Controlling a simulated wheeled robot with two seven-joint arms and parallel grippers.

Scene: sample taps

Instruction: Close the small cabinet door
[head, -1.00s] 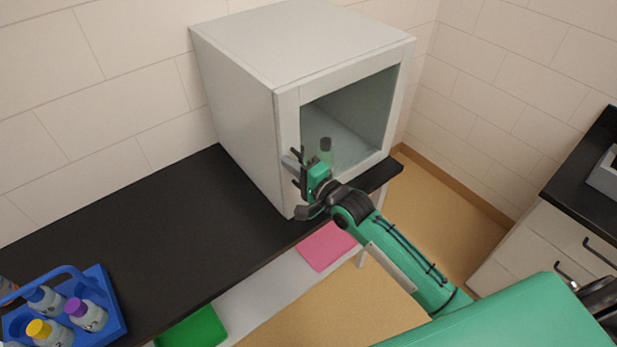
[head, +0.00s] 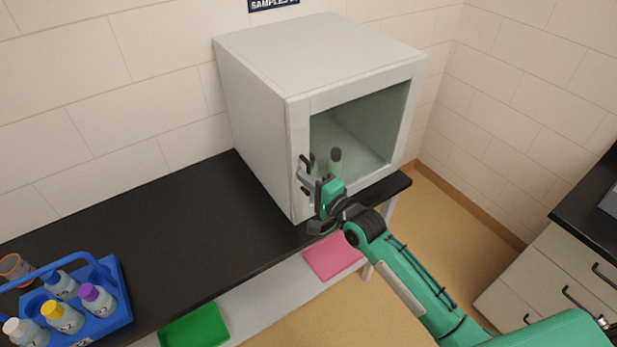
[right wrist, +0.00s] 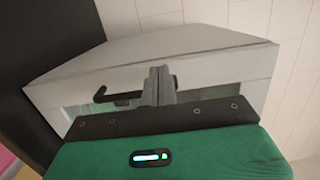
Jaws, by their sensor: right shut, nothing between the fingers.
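The small cabinet (head: 262,130) is a pale grey box standing on the black counter. Its door (head: 299,130) is a pale frame around a clear pane and looks flush, or nearly flush, with the front; a small gap cannot be ruled out. A dark handle (head: 304,163) sits on the door's left side and also shows in the right wrist view (right wrist: 122,97). My right gripper (head: 305,180) is shut and empty, in front of the door's left side beside the handle. Whether it touches the door is unclear. My left gripper is out of view.
A blue carrier (head: 117,315) with several bottles stands at the counter's left front. Green (head: 195,327) and pink (head: 333,257) mats lie below the counter edge. The counter (head: 150,225) between carrier and cabinet is clear.

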